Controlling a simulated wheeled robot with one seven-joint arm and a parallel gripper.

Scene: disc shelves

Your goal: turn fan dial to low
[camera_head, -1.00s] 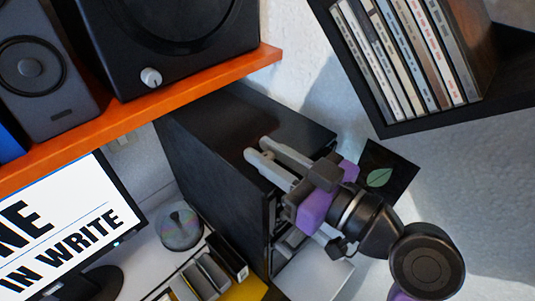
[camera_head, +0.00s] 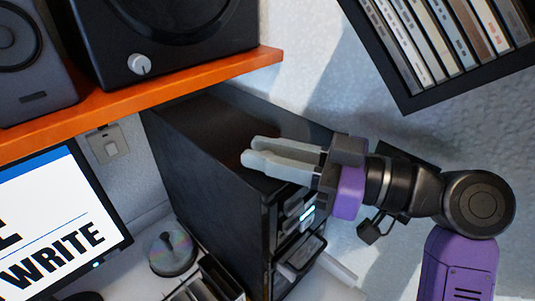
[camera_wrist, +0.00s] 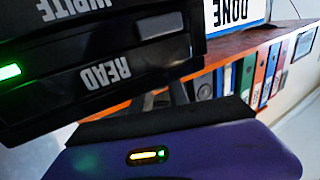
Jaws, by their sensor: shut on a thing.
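The likely fan dial is a pale round knob (camera_head: 139,64) low on the front of a black unit (camera_head: 165,35). That unit stands on the orange shelf at upper left. The dial's setting is too small to read. My gripper (camera_head: 252,151) is well below and right of the dial, apart from it, in front of or over the black cabinet's top. Its two grey fingers point left, close together. What they hold is hidden or too small to make out. In the wrist view the dial does not show.
The orange shelf (camera_head: 120,107) runs above a monitor (camera_head: 62,225). The black cabinet (camera_head: 195,185) has lit units on its front; READ and WRITE labels fill the wrist view's upper left (camera_wrist: 100,75). A dark case of discs (camera_head: 440,70) hangs at upper right. A disc stack (camera_head: 173,255) stands below.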

